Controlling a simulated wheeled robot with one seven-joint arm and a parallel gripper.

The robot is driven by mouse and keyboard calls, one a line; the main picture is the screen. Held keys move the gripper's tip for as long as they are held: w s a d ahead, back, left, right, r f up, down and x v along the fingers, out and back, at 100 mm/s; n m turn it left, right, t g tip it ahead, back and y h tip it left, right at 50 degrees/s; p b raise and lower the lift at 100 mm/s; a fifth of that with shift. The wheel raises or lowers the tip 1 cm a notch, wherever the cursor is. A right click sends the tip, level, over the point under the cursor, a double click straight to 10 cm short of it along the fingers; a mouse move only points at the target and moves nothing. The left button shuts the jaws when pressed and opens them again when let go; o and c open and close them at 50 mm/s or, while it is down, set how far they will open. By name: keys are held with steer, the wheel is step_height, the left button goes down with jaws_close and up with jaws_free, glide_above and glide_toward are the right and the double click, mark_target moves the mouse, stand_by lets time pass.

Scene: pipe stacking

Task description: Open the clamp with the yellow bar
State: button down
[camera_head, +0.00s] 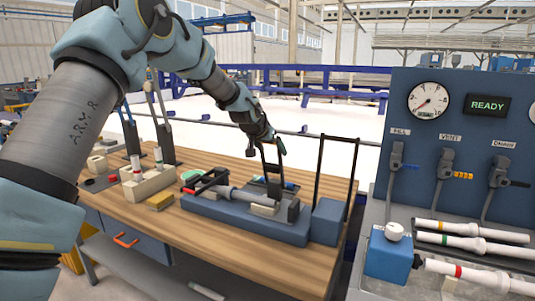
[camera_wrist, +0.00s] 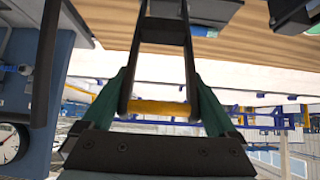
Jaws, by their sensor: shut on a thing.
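The clamp's black handle (camera_head: 272,180) stands upright on the blue fixture (camera_head: 245,222) on the wooden table. In the wrist view the yellow bar (camera_wrist: 160,108) spans the two black arms of the handle. My gripper (camera_head: 268,144) is at the top of the handle. In the wrist view my gripper (camera_wrist: 162,112) has its green fingers at both ends of the bar, shut on it. In the head view the gripper hides the bar. A grey pipe (camera_head: 236,194) lies in the fixture. Another clamp with a red part (camera_head: 208,181) is at its left end.
A tall black frame (camera_head: 319,174) rises beside the handle on the right, by a blue block (camera_head: 328,221). A gauge panel (camera_head: 464,105) stands at the right.

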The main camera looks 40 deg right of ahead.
steer(key=shift+w+d+r, duration=0.2)
steer(key=shift+w+d, duration=0.1)
steer(key=shift+d, duration=0.3)
jaws_free()
steer(key=shift+f, duration=0.1)
steer(key=shift+a, duration=0.1)
steer(key=b+v, duration=0.3)
steer(key=v, duration=0.7)
steer(key=shift+s+a+r+b, duration=0.15)
steer(key=shift+s+r+b, duration=0.1)
steer(key=shift+b, duration=0.1)
steer(key=shift+w+a, duration=0.1)
